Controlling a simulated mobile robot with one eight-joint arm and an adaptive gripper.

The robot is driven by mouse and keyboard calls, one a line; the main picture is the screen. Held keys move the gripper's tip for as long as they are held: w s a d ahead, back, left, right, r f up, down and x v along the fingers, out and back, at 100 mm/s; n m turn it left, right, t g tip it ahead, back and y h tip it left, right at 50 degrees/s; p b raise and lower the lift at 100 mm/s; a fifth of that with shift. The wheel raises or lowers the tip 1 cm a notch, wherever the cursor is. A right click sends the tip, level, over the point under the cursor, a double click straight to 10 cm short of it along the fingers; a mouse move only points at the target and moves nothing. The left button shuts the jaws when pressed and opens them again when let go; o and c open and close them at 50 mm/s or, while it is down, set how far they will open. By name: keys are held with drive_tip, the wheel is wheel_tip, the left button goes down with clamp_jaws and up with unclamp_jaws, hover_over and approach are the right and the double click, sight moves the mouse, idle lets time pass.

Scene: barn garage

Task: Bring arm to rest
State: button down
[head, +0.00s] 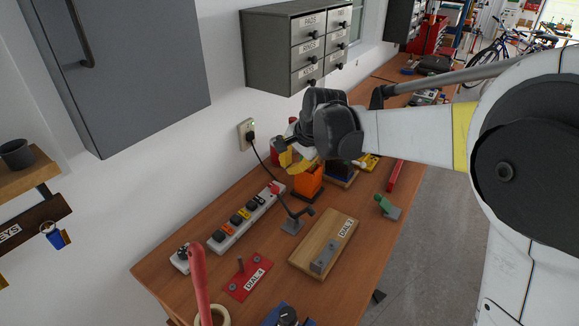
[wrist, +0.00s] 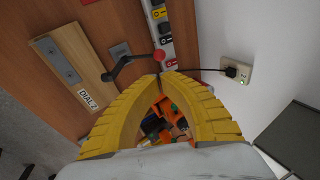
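My arm reaches in from the right in the head view, its wrist over the workbench (head: 185,262). My gripper (head: 285,162) points toward the wall side of the bench. In the wrist view, my gripper (wrist: 161,75) has its two yellow ribbed fingers bowed, with the tips together and nothing seen between them. A bent dark lever with a red knob (head: 275,189) stands below the fingertips; the knob also shows in the wrist view (wrist: 159,55), just beyond the tips. The gripper appears apart from it.
A power strip (head: 236,224) with switches, a wooden DIAL 2 board (head: 325,245) and a red DIAL 1 plate (head: 248,278) lie on the bench. An orange holder (head: 307,183) stands below my wrist. Drawers (head: 293,48) and a grey cabinet (head: 125,65) hang on the wall.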

drive_tip(key=s+d+n+t+h+b, duration=0.2)
drive_tip(key=s+d+n+b, duration=0.35)
drive_tip(key=s+d, duration=0.85)
drive_tip(key=s+d+f+n+b, duration=0.1)
drive_tip(key=s+d+f+b, duration=0.1)
drive_tip(key=s+f, duration=0.3)
drive_tip(key=s+d+f+n+h+b, duration=0.1)
drive_tip(key=s+d+f+b, duration=0.2)
drive_tip(key=s, duration=0.7)
drive_tip(key=shift+s+d+f+t+b, duration=0.15)
drive_tip(key=shift+s+f+t+b, duration=0.15)
drive_tip(key=shift+f+b, duration=0.5)
drive_tip(key=shift+n, duration=0.25)
